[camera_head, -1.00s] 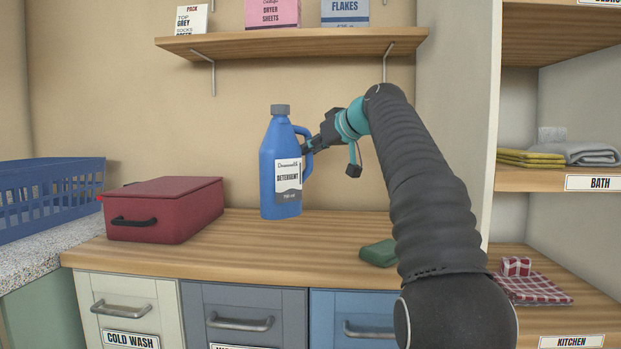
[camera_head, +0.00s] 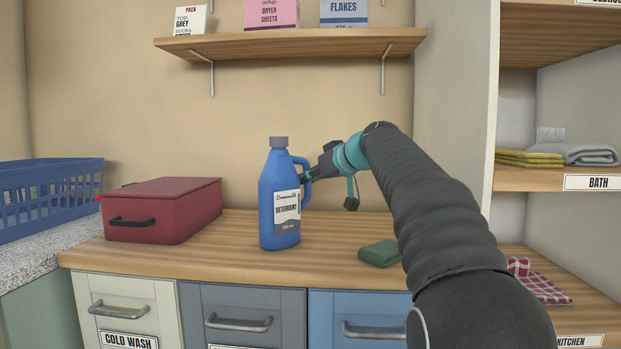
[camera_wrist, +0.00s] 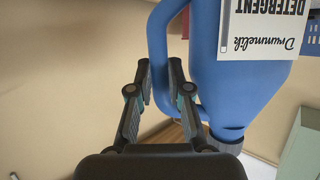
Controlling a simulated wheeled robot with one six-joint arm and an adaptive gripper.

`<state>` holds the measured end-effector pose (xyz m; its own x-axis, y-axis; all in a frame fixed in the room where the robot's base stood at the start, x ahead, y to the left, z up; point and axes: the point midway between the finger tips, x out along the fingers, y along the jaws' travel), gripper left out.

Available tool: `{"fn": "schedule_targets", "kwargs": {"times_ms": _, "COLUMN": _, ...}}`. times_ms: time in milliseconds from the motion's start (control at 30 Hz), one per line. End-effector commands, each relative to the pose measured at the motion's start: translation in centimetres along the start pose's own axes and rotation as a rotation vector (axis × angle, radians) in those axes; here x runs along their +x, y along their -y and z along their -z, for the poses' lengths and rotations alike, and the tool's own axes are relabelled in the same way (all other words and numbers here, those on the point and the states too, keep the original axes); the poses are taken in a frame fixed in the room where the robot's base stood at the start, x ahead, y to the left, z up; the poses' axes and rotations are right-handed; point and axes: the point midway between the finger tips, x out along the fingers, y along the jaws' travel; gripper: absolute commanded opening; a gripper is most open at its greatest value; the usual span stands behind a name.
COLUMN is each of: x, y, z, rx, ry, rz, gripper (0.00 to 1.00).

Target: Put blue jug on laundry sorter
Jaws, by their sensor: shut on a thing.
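The blue jug (camera_head: 270,200) has a grey cap and a white detergent label. It is upright in front of the wooden top (camera_head: 235,222) of the laundry sorter, with its base over that top. I cannot tell for sure whether the base touches the wood. My gripper (camera_head: 310,174) comes from the right and is shut on the jug's handle. In the wrist view, the two fingers of my gripper (camera_wrist: 161,80) sit on either side of the handle, and the jug (camera_wrist: 240,85) shows upside down with its label partly cut off.
A red lidded box (camera_head: 165,212) stands left of the jug. A green block (camera_head: 380,253) lies to the right, near my arm. A blue basket (camera_head: 45,198) is at the far left. A wall shelf (camera_head: 290,45) with packs hangs above. Shelves with towels (camera_head: 590,153) stand right.

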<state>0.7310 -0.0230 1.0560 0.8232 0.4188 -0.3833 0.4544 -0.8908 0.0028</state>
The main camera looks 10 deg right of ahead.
Motion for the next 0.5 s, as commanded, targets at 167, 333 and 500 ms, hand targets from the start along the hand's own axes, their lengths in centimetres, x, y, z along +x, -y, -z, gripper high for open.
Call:
{"fn": "schedule_targets", "kwargs": {"times_ms": 167, "x": -0.15, "y": 0.05, "z": 0.24, "rx": 0.0, "ry": -0.004, "rz": -0.001, "gripper": 0.0}}
{"fn": "schedule_targets", "kwargs": {"times_ms": 333, "x": 0.08, "y": -0.01, "z": -0.19, "rx": 0.0, "ry": 0.0, "rz": 0.0, "gripper": 0.25}}
{"fn": "schedule_targets", "kwargs": {"times_ms": 500, "x": 0.08, "y": 0.01, "z": -0.17, "rx": 0.0, "ry": 0.001, "rz": 0.0, "gripper": 0.43}}
